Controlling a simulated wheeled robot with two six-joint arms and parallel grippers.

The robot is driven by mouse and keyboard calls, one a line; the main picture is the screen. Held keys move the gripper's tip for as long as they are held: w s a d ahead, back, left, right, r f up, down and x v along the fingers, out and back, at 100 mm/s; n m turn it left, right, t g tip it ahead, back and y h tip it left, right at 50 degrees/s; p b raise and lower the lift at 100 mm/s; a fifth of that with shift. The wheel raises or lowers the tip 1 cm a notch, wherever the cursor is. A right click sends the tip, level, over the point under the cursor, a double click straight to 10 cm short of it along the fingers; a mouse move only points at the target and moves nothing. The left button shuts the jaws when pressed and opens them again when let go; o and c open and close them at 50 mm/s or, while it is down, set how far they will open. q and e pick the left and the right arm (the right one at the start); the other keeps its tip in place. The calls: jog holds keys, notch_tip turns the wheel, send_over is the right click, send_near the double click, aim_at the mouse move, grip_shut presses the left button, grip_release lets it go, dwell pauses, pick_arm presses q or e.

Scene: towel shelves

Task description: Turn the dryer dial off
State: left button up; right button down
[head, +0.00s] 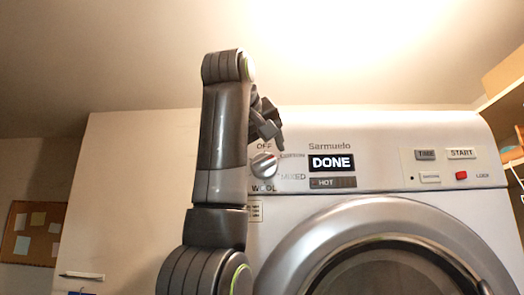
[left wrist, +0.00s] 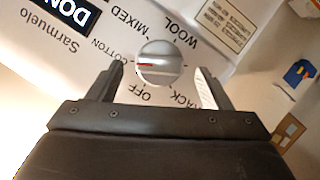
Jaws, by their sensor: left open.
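The dryer dial (head: 263,165) is a round silver knob on the left of the dryer's panel, below the OFF label and above WOOL. In the left wrist view the dial (left wrist: 160,62) shows a red mark that points toward the COTTON label. My left gripper (head: 268,122) is just above the dial in the head view. In the left wrist view my left gripper (left wrist: 159,75) is open and empty, with one finger on each side of the dial's near part; I cannot tell whether they touch it. My right gripper is out of view.
The dryer (head: 400,180) has a display (head: 332,163) reading DONE, a HOT strip (head: 333,183) and a START button (head: 461,154). Its round door (head: 300,250) is below. A board with notes (head: 32,232) hangs at the far left. Shelving with a box (head: 505,72) stands at the right.

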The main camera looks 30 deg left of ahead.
aim_at(264, 164)
pick_arm(q)
jog(key=x, duration=0.2)
jog(key=shift+w+a+f, duration=0.1)
jog(key=shift+w, duration=0.15)
jog(key=shift+s, duration=0.1)
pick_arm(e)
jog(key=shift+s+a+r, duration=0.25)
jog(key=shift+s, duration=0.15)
pick_arm(q)
jog(key=c, duration=0.9)
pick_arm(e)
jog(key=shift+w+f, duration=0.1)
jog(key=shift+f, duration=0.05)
